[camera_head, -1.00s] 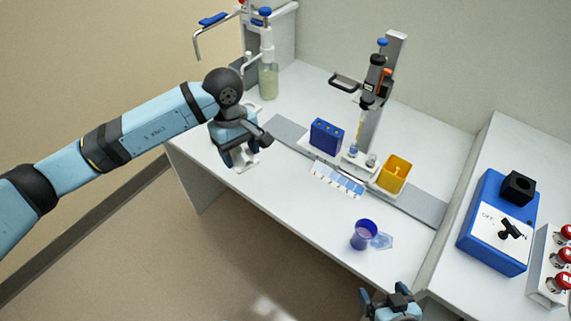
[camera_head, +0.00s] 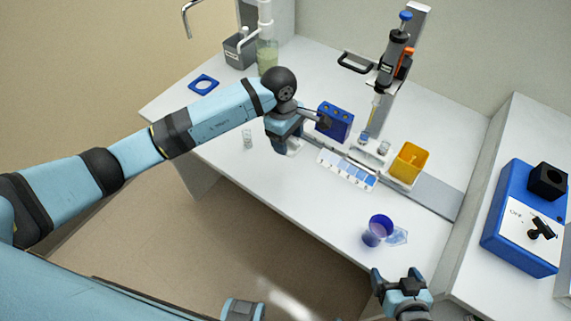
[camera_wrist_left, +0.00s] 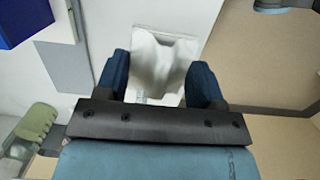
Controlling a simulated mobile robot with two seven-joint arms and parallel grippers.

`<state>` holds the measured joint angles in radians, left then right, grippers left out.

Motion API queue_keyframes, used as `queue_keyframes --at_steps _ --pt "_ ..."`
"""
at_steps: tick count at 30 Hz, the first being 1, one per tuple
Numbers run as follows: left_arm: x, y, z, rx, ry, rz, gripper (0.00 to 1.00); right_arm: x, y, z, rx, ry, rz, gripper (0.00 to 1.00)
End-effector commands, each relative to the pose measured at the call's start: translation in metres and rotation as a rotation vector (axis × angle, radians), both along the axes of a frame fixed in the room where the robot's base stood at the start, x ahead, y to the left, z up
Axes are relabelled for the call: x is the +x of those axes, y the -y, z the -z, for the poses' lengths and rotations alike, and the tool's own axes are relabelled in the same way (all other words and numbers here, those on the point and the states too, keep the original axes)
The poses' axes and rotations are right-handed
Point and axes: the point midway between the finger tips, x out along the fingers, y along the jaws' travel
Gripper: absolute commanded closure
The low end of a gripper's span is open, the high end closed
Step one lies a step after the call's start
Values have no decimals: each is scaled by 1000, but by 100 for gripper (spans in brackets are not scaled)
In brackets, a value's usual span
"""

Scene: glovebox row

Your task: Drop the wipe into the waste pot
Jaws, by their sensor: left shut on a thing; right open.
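My left gripper (camera_head: 287,147) is shut on a crumpled white wipe (camera_wrist_left: 160,65), which hangs between its two fingers in the left wrist view. In the head view the gripper is above the bench, left of the blue rack, and mostly hides the wipe (camera_head: 294,146). An open yellow pot (camera_head: 410,162) stands to the right of the rack. A translucent blue cup (camera_head: 380,226) stands nearer the front edge. I cannot tell for sure which of these is the waste pot. My right gripper (camera_head: 402,283) is open and empty at the front edge.
The blue rack (camera_head: 335,121) and a pipette on a stand (camera_head: 395,58) are close to the left gripper's right side. A small clear vial (camera_head: 247,139) stands left. A blue switch box (camera_head: 525,220) is at right.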

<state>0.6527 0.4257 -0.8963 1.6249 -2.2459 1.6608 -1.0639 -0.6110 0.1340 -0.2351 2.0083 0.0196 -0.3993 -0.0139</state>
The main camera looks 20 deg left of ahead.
Motion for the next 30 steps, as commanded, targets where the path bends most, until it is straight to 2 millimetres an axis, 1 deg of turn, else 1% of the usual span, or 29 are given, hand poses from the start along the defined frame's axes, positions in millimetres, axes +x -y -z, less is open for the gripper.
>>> queue_keyframes --at_steps 1,3,6,9,12,17,24,26,30 --pt "-1 0 14 0 -6 -1 63 0 0 -2 -1 1 -1 12" --pt "-1 0 33 0 -5 -2 63 0 0 -2 -1 1 -1 12" --pt "-1 0 58 0 -5 0 63 -1 1 -3 -3 2 -1 12" --pt "-1 1 77 -1 -3 -1 63 -1 1 -2 -5 1 -2 12" --pt "0 0 89 -1 1 0 63 -1 1 -2 -5 0 -2 12" --pt "0 0 99 -1 0 1 63 -1 1 -2 -6 0 -3 12" --pt "0 0 132 -1 -1 0 63 -2 1 -2 -7 0 -2 12" --pt "0 0 136 0 1 1 63 -2 1 -2 -7 0 -2 12" --pt "1 0 136 -1 2 2 63 -2 2 -2 -7 0 -2 12"
